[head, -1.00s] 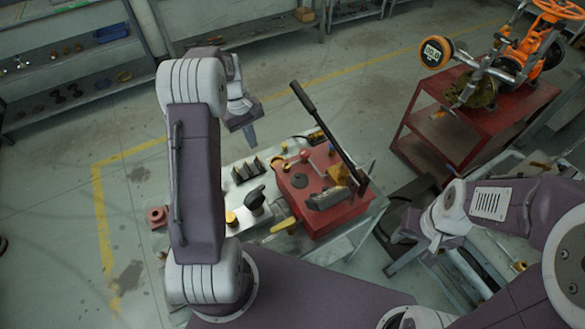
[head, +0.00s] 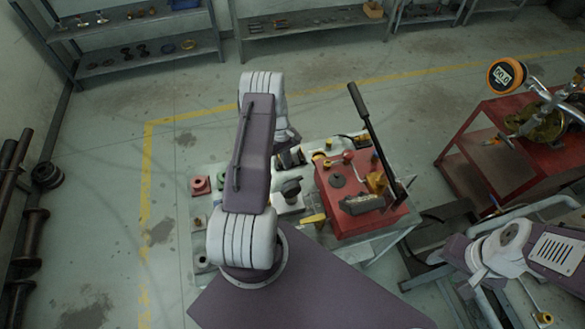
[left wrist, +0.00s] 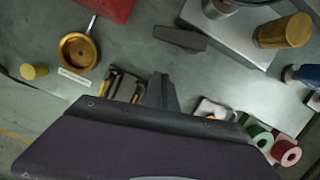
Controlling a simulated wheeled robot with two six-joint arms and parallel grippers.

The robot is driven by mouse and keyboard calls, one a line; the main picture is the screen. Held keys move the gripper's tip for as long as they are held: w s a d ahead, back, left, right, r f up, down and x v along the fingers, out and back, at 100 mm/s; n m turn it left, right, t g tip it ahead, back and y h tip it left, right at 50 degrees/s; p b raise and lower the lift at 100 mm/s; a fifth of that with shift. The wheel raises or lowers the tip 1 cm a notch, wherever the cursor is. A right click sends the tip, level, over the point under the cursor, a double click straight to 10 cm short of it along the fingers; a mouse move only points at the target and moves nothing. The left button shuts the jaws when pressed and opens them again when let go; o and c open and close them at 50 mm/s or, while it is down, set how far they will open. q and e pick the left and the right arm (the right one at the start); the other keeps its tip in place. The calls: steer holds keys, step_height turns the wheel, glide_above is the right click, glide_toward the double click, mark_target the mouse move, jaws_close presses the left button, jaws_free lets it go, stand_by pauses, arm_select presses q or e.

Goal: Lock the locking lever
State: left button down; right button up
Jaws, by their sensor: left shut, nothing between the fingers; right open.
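I cannot tell for certain which part is the locking lever. A long black lever (head: 370,130) stands tilted on the red box (head: 350,215) on the bench. My left gripper (head: 288,152) is partly hidden behind my forearm, over the bench left of the red box. In the left wrist view its fingers (left wrist: 163,92) are shut and empty above the tabletop. My right gripper (head: 442,257) is small and dark at the lower right, open and apart from the valve.
The left wrist view shows a brass ring (left wrist: 78,50), a flat dark handle (left wrist: 180,38), a brass cylinder (left wrist: 284,30) and a pink roll (left wrist: 286,152) on the bench. A red cart (head: 480,165) stands right. Floor is clear behind the bench, before the shelves (head: 140,45).

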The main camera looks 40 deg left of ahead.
arm_select(q)
steer(key=d+p, duration=0.1)
steer(key=d, duration=0.1)
steer(key=s+d, duration=0.1)
steer(key=shift+s+d+r+p, duration=0.15)
steer(key=shift+s+d+p, duration=0.05)
steer(key=shift+d+p, duration=0.2)
steer(key=shift+a, duration=0.1)
steer(key=shift+s+d+f+m+b, duration=0.2)
steer(key=shift+d+m+b, duration=0.1)
steer(key=shift+d+m, duration=0.3)
steer(key=shift+d+m+g+b, duration=0.3)
steer(key=shift+d+m, duration=0.05)
steer(key=shift+m, duration=0.35)
steer(key=shift+d+m, duration=0.1)
steer(key=shift+m, duration=0.2)
steer(key=shift+s, duration=0.1)
